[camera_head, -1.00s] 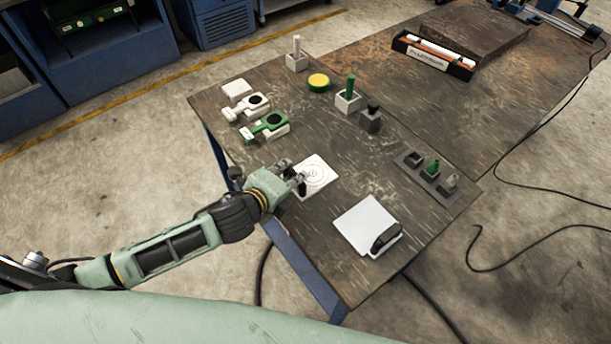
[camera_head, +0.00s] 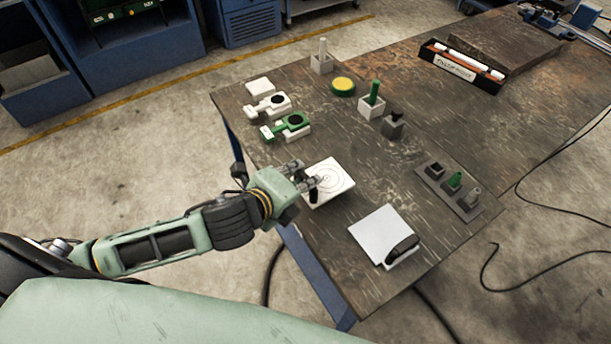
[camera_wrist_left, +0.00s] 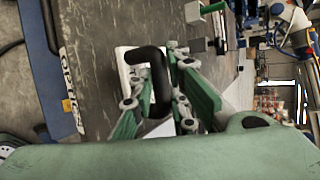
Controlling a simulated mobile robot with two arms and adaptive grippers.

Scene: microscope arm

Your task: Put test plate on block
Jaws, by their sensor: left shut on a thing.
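The test plate (camera_head: 336,179) is a thin white square with printed concentric rings, at the near left edge of the table in the head view. My left gripper (camera_head: 312,187) is shut on its black handle, at the plate's near left side. The black handle (camera_wrist_left: 160,75) shows between the fingers in the left wrist view, with part of the white plate behind it. The plate looks slightly above the table. A flat white block (camera_head: 260,87) lies at the table's far left corner; I cannot tell for sure that it is the task's block. My right gripper is not in view.
White (camera_head: 268,105) and green (camera_head: 287,126) microscope-like parts lie beyond the plate. A blank white plate with a black handle (camera_head: 380,232) lies to the right. A grey holder (camera_head: 465,205) and several small blocks with pegs stand farther right. The table's middle is clear.

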